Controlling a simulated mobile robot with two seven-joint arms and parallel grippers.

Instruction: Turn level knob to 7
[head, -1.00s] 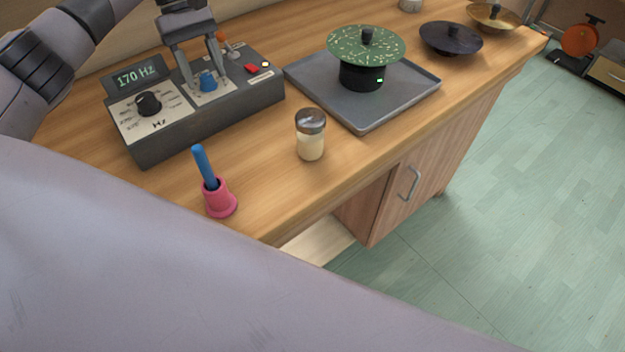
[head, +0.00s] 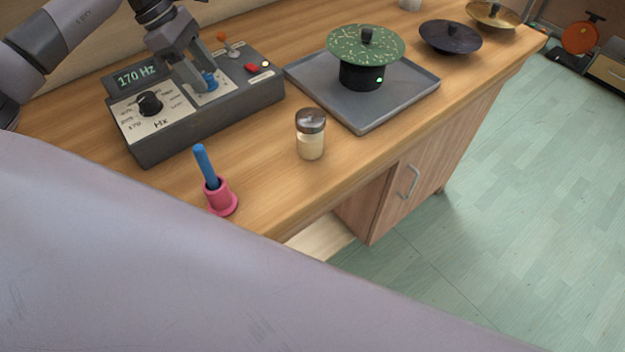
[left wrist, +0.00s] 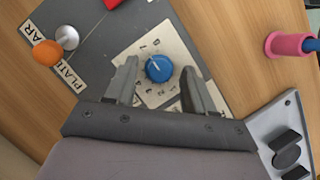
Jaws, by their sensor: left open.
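The blue level knob (head: 209,80) sits on a pale dial plate on the grey control box (head: 190,125). In the left wrist view the knob (left wrist: 159,68) shows a light pointer mark, and numbers ring it on the plate (left wrist: 150,45). My left gripper (head: 202,84) is over the knob in the head view. In the left wrist view its two fingers (left wrist: 160,82) are spread on either side of the knob, with gaps between them and it. My right gripper is not in view.
The box also has a black Hz knob (head: 149,103), a display (head: 136,76) reading 170 Hz, an orange-tipped lever (head: 222,37) and a red switch (head: 252,68). A pink holder (head: 220,197), a shaker (head: 311,135) and a grey tray (head: 410,98) stand nearby.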

